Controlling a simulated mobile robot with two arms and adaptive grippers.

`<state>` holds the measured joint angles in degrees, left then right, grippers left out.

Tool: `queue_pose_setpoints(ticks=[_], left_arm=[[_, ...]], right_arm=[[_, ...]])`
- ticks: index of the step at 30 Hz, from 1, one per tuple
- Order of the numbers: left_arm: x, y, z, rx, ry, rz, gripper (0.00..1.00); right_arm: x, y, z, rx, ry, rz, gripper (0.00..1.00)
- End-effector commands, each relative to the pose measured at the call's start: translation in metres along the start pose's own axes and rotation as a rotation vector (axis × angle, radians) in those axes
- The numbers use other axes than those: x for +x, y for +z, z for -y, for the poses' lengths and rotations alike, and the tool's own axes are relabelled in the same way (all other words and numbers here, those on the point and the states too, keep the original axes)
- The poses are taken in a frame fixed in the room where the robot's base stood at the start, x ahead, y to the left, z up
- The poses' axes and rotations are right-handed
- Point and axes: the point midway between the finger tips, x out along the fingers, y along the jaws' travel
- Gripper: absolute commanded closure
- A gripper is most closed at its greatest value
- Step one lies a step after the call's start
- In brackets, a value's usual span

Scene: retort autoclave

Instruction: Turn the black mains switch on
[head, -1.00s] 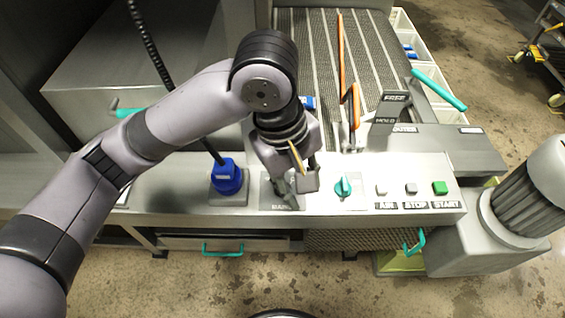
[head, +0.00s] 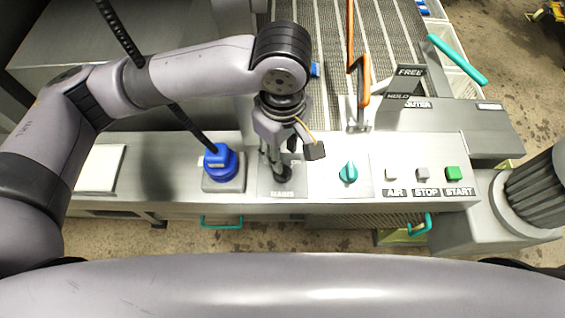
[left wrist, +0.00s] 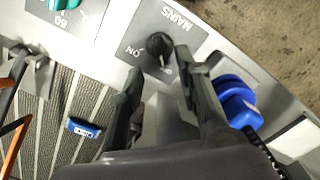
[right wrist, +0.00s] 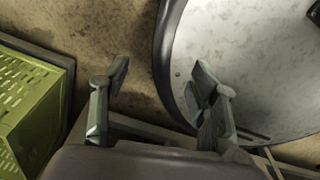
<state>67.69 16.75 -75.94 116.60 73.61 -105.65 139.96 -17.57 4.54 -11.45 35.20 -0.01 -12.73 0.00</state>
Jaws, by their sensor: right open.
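The black mains switch (head: 283,172) is a round knob on a grey plate labelled MAINS, on the front panel between the blue plug and the teal knob. In the left wrist view, the black mains switch (left wrist: 158,45) shows just beyond the fingertips, with an ON label beside it. I cannot tell its setting for sure. My left gripper (head: 293,158) is over the plate, fingers apart and pointing down at the switch; it also shows in the left wrist view (left wrist: 158,62). Contact is not clear. My right gripper (right wrist: 160,75) is open and empty, away from the panel.
A blue plug (head: 220,162) with a black cable stands left of the switch. A teal knob (head: 348,172) and AIR, STOP and START (head: 453,173) buttons are to the right. An orange-handled lever (head: 362,85) stands behind. A green crate (right wrist: 25,100) is near my right gripper.

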Motion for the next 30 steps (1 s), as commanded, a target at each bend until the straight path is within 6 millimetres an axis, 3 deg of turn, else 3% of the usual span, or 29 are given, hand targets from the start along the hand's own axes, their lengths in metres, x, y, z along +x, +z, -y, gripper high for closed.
queue_pose_setpoints(ticks=[4,12,23,30], left_arm=[[0.032,0.000,0.001,-0.002,-0.003,0.001,0.68],[0.062,0.000,0.000,0.000,-0.001,0.001,0.68],[0.066,0.000,0.000,0.000,0.001,0.000,0.69],[0.066,0.000,0.000,0.000,0.001,0.000,0.85]], right_arm=[[0.003,-0.023,-0.003,0.000,0.004,-0.038,0.45],[0.006,-0.015,-0.002,0.000,0.003,-0.024,0.45],[0.005,-0.002,0.000,0.000,0.000,-0.004,0.45],[0.006,-0.006,-0.001,-0.001,0.001,-0.010,0.45]])
